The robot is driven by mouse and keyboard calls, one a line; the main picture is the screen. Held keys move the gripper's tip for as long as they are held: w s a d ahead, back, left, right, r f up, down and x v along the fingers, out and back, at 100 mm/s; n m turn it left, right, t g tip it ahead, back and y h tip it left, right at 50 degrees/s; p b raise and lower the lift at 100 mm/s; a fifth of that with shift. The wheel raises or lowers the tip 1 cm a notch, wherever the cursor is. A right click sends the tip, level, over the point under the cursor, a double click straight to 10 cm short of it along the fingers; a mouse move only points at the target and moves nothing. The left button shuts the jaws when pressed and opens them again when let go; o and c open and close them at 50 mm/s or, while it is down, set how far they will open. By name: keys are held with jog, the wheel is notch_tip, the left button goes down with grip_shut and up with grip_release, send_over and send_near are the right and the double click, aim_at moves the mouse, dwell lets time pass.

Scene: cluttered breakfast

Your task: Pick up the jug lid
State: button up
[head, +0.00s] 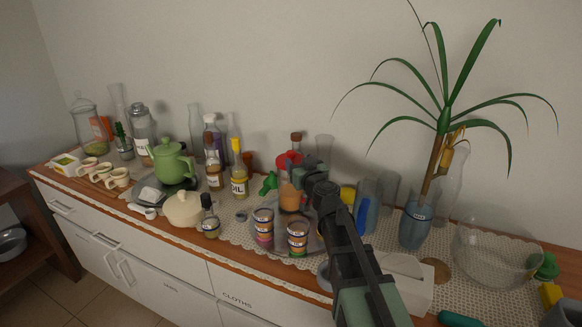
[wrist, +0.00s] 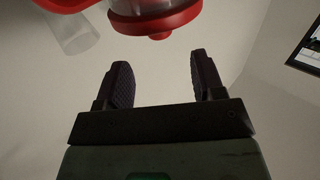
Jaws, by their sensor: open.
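Two striped cans (head: 297,238) stand in front of the jug. A bottle (head: 239,175) and a green teapot (head: 172,162) are to the left. A blue glass (head: 367,205), a potted plant (head: 417,222) and a large clear bowl (head: 492,252) are to the right.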

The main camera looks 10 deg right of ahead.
aim_at(293, 154)
jog(key=w, duration=0.4)
jog(key=w+a, duration=0.1)
jog(key=w, duration=0.1)
jog(key=c, duration=1)
notch_tip(293, 154, up, 20)
jog(key=p, duration=2)
